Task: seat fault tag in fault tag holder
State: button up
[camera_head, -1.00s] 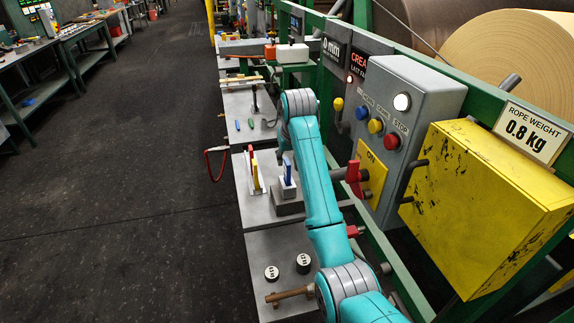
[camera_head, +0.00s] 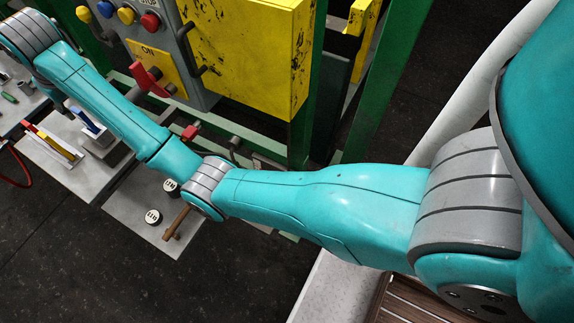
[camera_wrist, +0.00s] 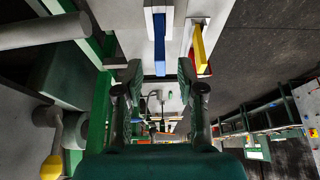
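A blue tag (camera_head: 88,121) stands upright in a small light holder on a grey block. It also shows in the wrist view (camera_wrist: 159,45), between and ahead of my fingers. A yellow tag (camera_head: 56,144) and a red tag (camera_head: 31,130) stand side by side in a white-edged rack left of it; the yellow one also shows in the wrist view (camera_wrist: 198,48). No lettering is readable, so I cannot tell which is the fault tag or which stand is its holder. My gripper (camera_wrist: 159,74) is open, fingers apart with nothing held. In the head view, my arm hides it.
A control box with a red lever (camera_head: 148,79) and a yellow box (camera_head: 250,50) stand behind the bench. Green posts stand close by.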

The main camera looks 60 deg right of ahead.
jog(key=s+f+t, duration=0.2)
jog(key=s+f, duration=0.7)
jog(key=f, duration=0.5)
jog(key=s+f+t, duration=0.1)
jog(key=s+f, duration=0.8)
jog(key=f, duration=0.5)
jog(key=s+f+t, duration=0.3)
jog(key=s+f, duration=0.1)
jog(key=s, duration=1.3)
jog(key=s+r+t, duration=0.2)
jog(key=s+r, duration=0.7)
jog(key=s, duration=0.5)
jog(key=s+r+t, duration=0.1)
jog(key=s+r, duration=0.8)
jog(key=s, duration=0.4)
jog(key=shift+s+t, duration=0.35)
jog(key=shift+t, duration=0.05)
